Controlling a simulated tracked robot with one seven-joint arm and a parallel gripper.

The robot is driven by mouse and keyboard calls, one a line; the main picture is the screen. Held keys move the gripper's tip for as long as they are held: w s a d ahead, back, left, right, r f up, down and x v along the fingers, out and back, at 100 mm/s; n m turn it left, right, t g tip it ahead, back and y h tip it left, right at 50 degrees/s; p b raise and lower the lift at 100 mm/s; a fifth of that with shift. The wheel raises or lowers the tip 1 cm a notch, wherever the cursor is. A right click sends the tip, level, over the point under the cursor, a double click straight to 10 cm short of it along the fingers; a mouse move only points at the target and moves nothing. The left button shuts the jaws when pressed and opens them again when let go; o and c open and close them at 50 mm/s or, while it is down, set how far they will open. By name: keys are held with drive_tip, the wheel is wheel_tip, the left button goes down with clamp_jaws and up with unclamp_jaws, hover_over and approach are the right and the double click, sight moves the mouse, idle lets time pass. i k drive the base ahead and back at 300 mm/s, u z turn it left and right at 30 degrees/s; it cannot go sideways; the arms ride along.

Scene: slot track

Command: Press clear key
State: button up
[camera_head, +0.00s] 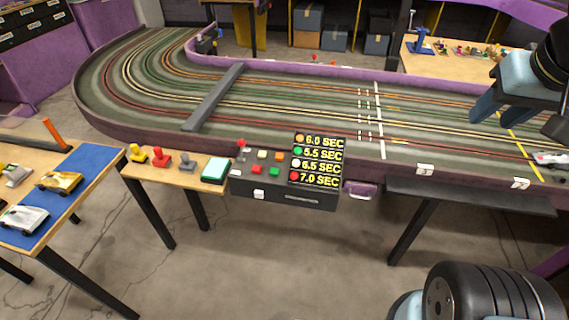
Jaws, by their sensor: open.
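A dark control box (285,188) is fixed at the near edge of the slot track. Its top carries small coloured keys: a cream key (262,155), an orange key (279,156), a red key (257,169) and a green key (274,172). A white piece (259,194) is on its front face. No clear label is readable on any key, so I cannot tell which is the clear key. A display board (317,160) on the box shows four times. My gripper (522,118) is open and empty over the track's right end, far right of the box.
The slot track (330,105) has a grey bridge (214,97) across its lanes. A car (551,160) is below my gripper. A small table (185,178) left of the box holds stamps and a pad. A blue mat (85,170) holds cars. Open floor lies in front.

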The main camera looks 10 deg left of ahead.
sight(258, 194)
drive_tip(key=z, duration=1.7)
drive_tip(key=i, duration=0.05)
drive_tip(key=u, duration=3.1)
